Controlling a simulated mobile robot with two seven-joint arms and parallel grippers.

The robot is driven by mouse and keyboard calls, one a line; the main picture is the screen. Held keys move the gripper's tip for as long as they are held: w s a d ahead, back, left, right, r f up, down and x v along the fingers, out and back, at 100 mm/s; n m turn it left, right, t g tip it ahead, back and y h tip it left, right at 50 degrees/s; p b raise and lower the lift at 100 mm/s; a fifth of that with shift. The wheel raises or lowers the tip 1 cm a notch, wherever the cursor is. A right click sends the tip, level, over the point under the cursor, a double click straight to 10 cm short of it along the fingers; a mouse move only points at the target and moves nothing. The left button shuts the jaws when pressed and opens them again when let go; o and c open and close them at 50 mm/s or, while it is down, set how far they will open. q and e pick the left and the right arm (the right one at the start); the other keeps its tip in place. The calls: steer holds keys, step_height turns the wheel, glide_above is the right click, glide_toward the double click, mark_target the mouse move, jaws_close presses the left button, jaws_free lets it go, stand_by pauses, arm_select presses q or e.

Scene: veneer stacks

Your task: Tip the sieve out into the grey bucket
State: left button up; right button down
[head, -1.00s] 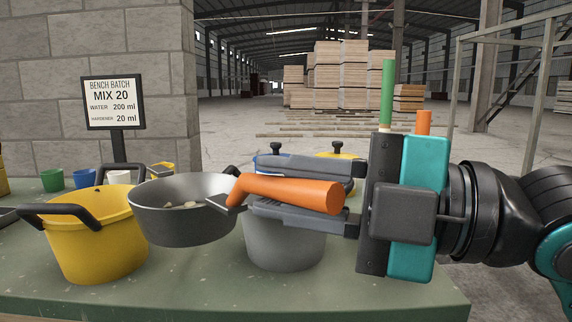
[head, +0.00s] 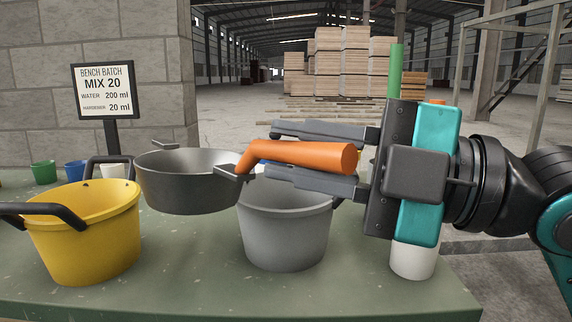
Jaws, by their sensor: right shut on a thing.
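The sieve (head: 190,185) is a dark grey round pan with an orange handle (head: 300,156). My right gripper (head: 268,152) is shut on that handle and holds the sieve in the air, roughly level. The pan hangs between the yellow bucket and the grey bucket (head: 285,232), with its right edge by the grey bucket's rim. The grey bucket stands upright on the green bench, and the handle and gripper fingers hide part of its opening. The inside bottom of the sieve is hidden now, so I cannot see its contents. My left gripper is not in view.
A yellow bucket (head: 85,245) with black handles stands at the left. A white cylinder (head: 413,260) stands right of the grey bucket. Green (head: 43,171) and blue (head: 76,173) cups and a mix sign (head: 104,91) are behind. The bench front is clear.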

steer(key=w+d+r+m, duration=0.1)
steer(key=w+d+r+m+t+y, duration=0.1)
steer(key=d+m, duration=0.1)
steer(key=shift+w, duration=0.4)
steer(key=shift+w+d+r+m+t+y+p, duration=0.3)
steer(key=shift+w+d+m+t, duration=0.4)
steer(key=shift+m, duration=0.4)
steer(key=shift+w+d+f, duration=0.15)
steer(key=shift+w+d, duration=0.15)
steer(key=shift+w+d+f+m, duration=0.1)
steer(key=shift+w+d+m, duration=0.1)
steer(key=shift+m, duration=0.3)
steer(key=shift+w+d+f+m+t, duration=0.3)
steer(key=shift+w+d+m, duration=0.1)
steer(key=shift+m, duration=0.1)
steer(key=shift+w+d+r, duration=0.1)
steer(key=shift+d, duration=0.05)
